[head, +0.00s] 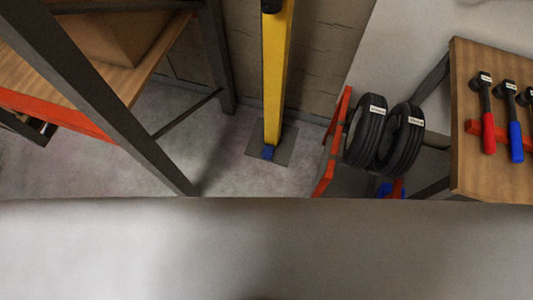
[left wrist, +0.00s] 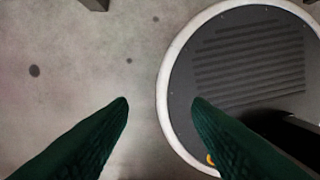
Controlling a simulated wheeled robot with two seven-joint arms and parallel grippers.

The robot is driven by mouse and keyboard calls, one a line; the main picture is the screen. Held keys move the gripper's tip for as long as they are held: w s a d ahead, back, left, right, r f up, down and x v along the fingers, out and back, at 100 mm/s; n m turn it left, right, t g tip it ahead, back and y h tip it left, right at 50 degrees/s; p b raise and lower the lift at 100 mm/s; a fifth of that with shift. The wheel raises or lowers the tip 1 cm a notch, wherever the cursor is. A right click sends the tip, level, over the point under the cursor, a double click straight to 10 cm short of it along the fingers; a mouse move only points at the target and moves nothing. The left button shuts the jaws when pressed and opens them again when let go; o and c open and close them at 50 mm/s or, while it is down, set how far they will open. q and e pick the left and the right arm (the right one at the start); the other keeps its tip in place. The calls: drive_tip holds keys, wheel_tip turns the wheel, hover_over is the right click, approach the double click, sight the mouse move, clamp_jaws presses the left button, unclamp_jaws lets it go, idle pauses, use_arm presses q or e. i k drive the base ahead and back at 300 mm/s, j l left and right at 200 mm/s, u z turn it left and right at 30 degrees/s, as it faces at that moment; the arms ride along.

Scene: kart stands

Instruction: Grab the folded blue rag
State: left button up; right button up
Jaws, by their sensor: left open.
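I cannot make out a folded blue rag for certain in either view. Another blue patch (head: 384,190) shows low beside the tyres, partly hidden. My left gripper (left wrist: 160,101) shows in the left wrist view with its two dark green fingers apart and nothing between them, above the grey floor. My right gripper is in neither view.
A yellow post (head: 277,75) stands on a grey plate. Black tyres (head: 366,135) sit on a red rack (head: 335,140). A wooden table (head: 465,165) at right holds hammers (head: 487,115). Floor (head: 220,160) between is clear.

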sight(268, 151)
drive_tip(key=i+j+z, duration=0.1)
drive_tip(key=j+z, duration=1)
